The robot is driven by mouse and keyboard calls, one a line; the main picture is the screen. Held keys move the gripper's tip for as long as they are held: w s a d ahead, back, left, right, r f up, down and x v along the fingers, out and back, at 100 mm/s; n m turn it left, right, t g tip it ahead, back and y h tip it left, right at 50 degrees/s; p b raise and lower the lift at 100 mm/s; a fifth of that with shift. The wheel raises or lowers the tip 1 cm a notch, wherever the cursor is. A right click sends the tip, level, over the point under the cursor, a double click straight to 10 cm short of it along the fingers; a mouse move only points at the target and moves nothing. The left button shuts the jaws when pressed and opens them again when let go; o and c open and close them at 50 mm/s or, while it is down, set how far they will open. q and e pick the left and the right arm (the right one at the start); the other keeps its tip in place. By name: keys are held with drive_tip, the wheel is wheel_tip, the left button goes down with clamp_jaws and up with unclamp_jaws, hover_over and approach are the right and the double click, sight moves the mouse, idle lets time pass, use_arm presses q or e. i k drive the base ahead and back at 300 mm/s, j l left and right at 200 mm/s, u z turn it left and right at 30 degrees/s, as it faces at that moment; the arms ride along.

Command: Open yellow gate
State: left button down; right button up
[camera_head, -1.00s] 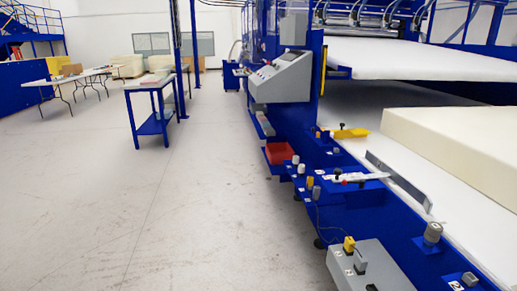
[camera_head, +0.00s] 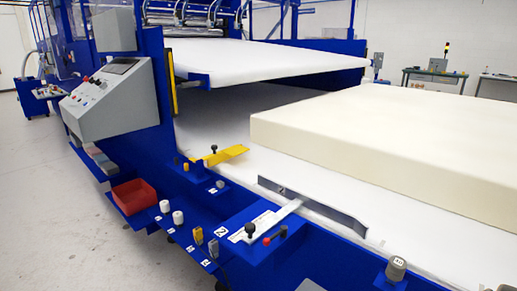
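The yellow gate (camera_head: 222,155) is a flat yellow plate with a black knob (camera_head: 214,149). It lies at the near edge of the white lower bed, left of the foam block, and points to the right over the bed. Neither of my grippers shows in the head view.
A thick cream foam block (camera_head: 400,150) lies on the white bed (camera_head: 215,122). A grey metal guide plate (camera_head: 310,207) stands at the bed's edge. A grey control console (camera_head: 110,98), a red bin (camera_head: 134,196) and several small knobs line the blue frame (camera_head: 330,252). Clear floor (camera_head: 60,230) is at left.

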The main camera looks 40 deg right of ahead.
sight(215, 157)
drive_tip(key=i+j+z, duration=0.1)
drive_tip(key=i+z, duration=0.15)
drive_tip(key=z, duration=0.2)
drive_tip(key=i+j+z, duration=0.15)
drive_tip(key=z, duration=0.25)
drive_tip(key=i+j+z, duration=0.25)
drive_tip(key=z, duration=0.2)
drive_tip(key=i+j+z, duration=0.15)
drive_tip(key=z, duration=0.3)
drive_tip(key=k+j, duration=0.05)
drive_tip(key=j, duration=0.05)
